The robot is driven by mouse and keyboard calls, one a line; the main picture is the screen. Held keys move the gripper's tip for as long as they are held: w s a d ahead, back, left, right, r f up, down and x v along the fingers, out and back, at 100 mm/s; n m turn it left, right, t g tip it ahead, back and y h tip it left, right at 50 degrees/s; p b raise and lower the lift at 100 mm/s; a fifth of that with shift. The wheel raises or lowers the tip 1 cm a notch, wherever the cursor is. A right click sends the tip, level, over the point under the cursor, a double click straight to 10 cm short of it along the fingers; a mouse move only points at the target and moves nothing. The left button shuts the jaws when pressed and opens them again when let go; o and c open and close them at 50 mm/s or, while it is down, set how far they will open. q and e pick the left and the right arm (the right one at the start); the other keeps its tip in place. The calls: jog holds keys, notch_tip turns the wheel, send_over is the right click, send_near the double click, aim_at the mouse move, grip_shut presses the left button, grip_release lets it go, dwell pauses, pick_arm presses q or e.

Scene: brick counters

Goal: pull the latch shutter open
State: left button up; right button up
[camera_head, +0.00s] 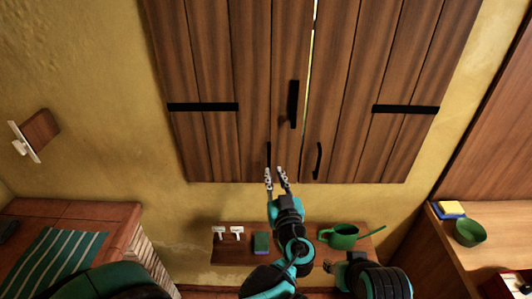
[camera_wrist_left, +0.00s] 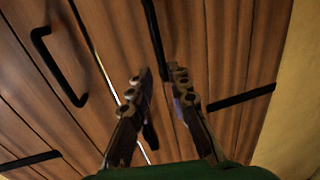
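The wooden shutter (camera_head: 345,85) has two leaves with a narrow bright seam between them. The black latch bar (camera_head: 293,104) lies upright on the left leaf beside the seam. In the left wrist view the latch (camera_wrist_left: 150,136) is partly behind a finger. The left leaf's black handle (camera_head: 268,152) is partly hidden by my left gripper (camera_head: 276,172), which is open just below it. In the wrist view this handle (camera_wrist_left: 154,38) shows beyond the gap between the open fingers (camera_wrist_left: 160,85); contact is unclear. The right leaf's handle (camera_head: 318,160) is clear. My right gripper (camera_head: 330,266) is low, its fingers indistinct.
Below the shutter, a wooden shelf (camera_head: 225,255) holds white pieces (camera_head: 229,231), a sponge (camera_head: 261,242) and a green watering can (camera_head: 341,238). A counter with a striped cloth (camera_head: 55,262) stands left. A right counter holds a green bowl (camera_head: 470,233). Black straps (camera_head: 203,106) cross both leaves.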

aim_at(269, 161)
pick_arm(q)
jog(key=w, duration=0.2)
jog(key=w+a+b, duration=0.1)
jog(key=w, duration=0.4)
jog(key=shift+w+a, duration=0.1)
jog(key=shift+a, duration=0.2)
jog(key=shift+c, duration=0.4)
grip_shut()
